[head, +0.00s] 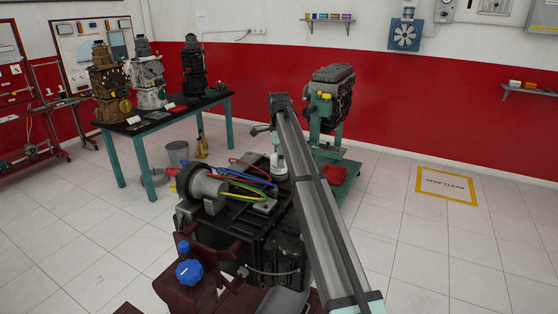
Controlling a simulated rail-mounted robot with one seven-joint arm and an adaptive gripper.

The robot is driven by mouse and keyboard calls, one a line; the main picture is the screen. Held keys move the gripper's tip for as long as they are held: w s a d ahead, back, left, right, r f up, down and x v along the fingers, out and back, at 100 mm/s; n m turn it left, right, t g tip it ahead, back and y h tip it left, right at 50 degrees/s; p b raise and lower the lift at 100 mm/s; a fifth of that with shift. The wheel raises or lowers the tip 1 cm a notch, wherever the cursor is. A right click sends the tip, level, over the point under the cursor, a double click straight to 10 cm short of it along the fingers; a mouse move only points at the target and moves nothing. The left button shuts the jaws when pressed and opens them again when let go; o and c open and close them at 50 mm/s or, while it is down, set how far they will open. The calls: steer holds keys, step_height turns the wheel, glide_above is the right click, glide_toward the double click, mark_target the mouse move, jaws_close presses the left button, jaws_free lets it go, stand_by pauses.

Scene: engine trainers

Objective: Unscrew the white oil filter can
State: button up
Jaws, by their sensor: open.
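A small white, can-like object (279,171) shows just left of my arm, beyond the cables of the near engine trainer (258,232). My arm covers part of its surroundings, and I cannot tell for sure that it is the oil filter can or how it is fixed. My long grey arm rises from the bottom right to the middle of the head view. I cannot make out my gripper or its fingers, nor any contact with the can.
A pale cylinder (208,188) and coloured cables top the near trainer, with a blue knob (189,272) in front. Another engine (331,98) on a teal stand is behind my arm. A teal-legged table (163,117) with several engines stands left. The floor at right is clear.

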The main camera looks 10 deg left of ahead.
steer(key=shift+f, duration=0.9)
steer(key=c, duration=1.2)
